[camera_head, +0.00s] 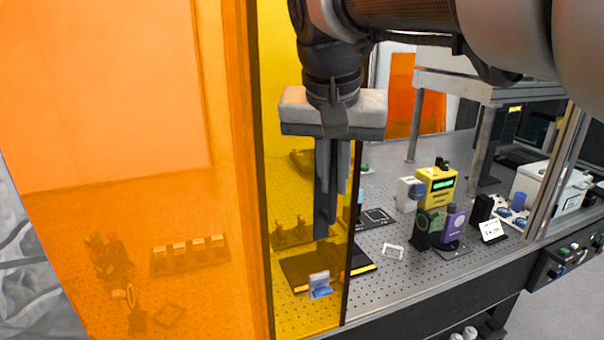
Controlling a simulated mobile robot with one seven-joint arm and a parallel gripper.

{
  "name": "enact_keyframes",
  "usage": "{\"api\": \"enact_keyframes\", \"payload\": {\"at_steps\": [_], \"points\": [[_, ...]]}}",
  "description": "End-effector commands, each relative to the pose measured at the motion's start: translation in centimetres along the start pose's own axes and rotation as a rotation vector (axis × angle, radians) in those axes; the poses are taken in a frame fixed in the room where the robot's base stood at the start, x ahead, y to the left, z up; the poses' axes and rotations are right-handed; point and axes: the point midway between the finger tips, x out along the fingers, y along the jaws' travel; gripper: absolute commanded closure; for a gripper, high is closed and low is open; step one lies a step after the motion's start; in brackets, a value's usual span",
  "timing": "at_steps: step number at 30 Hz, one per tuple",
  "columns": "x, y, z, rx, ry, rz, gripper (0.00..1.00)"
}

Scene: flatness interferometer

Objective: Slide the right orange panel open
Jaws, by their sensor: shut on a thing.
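The right orange panel (280,120) shows as a narrow yellow-amber translucent sheet with a dark right edge. It stands upright to the right of the wide orange panel (110,90). My gripper (329,225) hangs in front of the right panel with its fingers pointing down, close to its dark right edge. The fingers are shut on a dark upright part that looks like the panel's handle.
To the right of the panel, the perforated bench (335,300) is open to view. It holds a yellow device (436,186), a purple device (453,222) and a white framed card (393,250). A metal post (556,175) and a dark control box (570,255) stand at the right.

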Motion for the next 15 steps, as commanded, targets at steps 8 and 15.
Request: {"api": "enact_keyframes", "payload": {"at_steps": [8,15], "points": [[-0.04,-0.08,0.02,-0.001,0.0,-0.001,1.0],[-0.03,-0.04,0.0,-0.001,0.0,-0.001,0.81]]}}
